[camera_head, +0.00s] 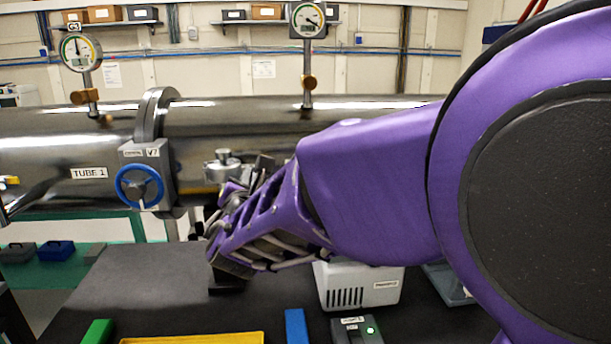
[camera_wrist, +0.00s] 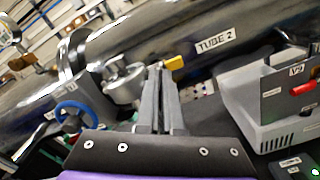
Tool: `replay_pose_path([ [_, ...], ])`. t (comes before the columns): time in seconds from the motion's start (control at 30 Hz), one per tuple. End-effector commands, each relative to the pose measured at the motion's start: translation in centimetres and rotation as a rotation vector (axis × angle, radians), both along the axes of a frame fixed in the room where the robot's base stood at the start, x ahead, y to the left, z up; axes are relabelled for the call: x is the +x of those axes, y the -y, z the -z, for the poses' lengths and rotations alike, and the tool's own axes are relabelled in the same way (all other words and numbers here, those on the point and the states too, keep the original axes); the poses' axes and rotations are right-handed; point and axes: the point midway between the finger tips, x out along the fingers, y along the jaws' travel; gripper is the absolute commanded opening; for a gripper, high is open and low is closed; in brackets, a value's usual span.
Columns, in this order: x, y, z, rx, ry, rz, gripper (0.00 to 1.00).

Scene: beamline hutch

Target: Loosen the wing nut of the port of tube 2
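Tube 2, a shiny steel pipe with a "TUBE 2" label (camera_wrist: 215,43), crosses the upper part of the wrist view. Its port is a silver round fitting (camera_wrist: 125,84) low on the pipe, near the flange; the port also shows in the head view (camera_head: 223,165). A yellow handle (camera_wrist: 174,63) sticks out just beyond my fingertips. My gripper (camera_wrist: 160,70) has its two grey fingers close together, just right of the port in the wrist view. I see nothing between them. I cannot make out the wing nut clearly; the fingers may hide part of it.
A blue-wheeled valve (camera_head: 139,187) stands left of the port, next to tube 1 (camera_head: 55,150). Gauges (camera_head: 307,20) rise above the pipes. A white box (camera_head: 345,287), a yellow tray (camera_head: 190,338) and a small device (camera_head: 357,330) are on the dark bench (camera_head: 140,280).

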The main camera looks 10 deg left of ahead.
Motion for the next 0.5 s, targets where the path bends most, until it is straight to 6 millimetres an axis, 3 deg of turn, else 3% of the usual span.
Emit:
replay_pose_path([
  [0.5, -0.02, -0.10, 0.00, -0.375, 0.088, 0.001, 0.00],
])
